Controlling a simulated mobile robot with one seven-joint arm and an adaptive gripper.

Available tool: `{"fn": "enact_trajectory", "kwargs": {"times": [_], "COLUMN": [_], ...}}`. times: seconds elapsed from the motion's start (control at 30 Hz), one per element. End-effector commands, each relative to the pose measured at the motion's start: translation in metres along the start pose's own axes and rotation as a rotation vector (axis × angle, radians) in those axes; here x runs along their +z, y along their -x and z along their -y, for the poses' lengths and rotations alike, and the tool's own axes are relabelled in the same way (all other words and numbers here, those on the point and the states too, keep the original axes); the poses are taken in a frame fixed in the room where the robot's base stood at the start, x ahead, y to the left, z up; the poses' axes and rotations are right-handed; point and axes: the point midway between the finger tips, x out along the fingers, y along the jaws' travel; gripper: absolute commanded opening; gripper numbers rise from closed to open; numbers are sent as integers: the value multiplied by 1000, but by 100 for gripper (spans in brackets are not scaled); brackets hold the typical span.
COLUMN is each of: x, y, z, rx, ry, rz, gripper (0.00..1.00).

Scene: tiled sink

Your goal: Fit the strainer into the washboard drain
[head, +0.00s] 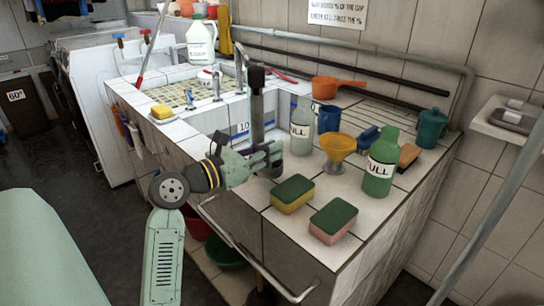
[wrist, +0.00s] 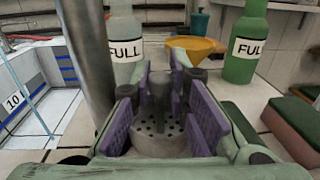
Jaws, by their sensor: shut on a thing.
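My gripper (wrist: 160,100) is shut on the strainer (wrist: 158,137), a grey round piece with small holes and a raised knob, held between the purple finger pads. In the head view my gripper (head: 268,153) is over the tiled counter, just right of the sink basin and beside an upright grey pipe (head: 257,105). I cannot make out the drain opening in either.
A clear FULL bottle (head: 301,130), a yellow funnel (head: 338,148) and a green FULL bottle (head: 380,165) stand right of my gripper. Two sponges (head: 293,193) (head: 334,220) lie in front. The blue-striped basin (head: 238,130) is left. A metal rail (head: 255,262) runs along the front.

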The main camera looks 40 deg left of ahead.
Motion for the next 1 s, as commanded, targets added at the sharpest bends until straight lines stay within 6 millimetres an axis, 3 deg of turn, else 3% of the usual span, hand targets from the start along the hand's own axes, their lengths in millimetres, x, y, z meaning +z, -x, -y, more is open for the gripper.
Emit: {"fn": "enact_trajectory", "kwargs": {"times": [0.07, 0.3, 0.73, 0.77, 1.0], "x": [1, -33, -39, -39, -38], "y": [-11, -8, -9, -9, -8], "z": [1, 1, 1, 1, 1], "rx": [-3, 0, -2, -2, -2], "ry": [2, 3, -1, 0, 0], "rz": [0, 1, 1, 0, 0], "gripper": [0, 0, 0, 16, 32]}}
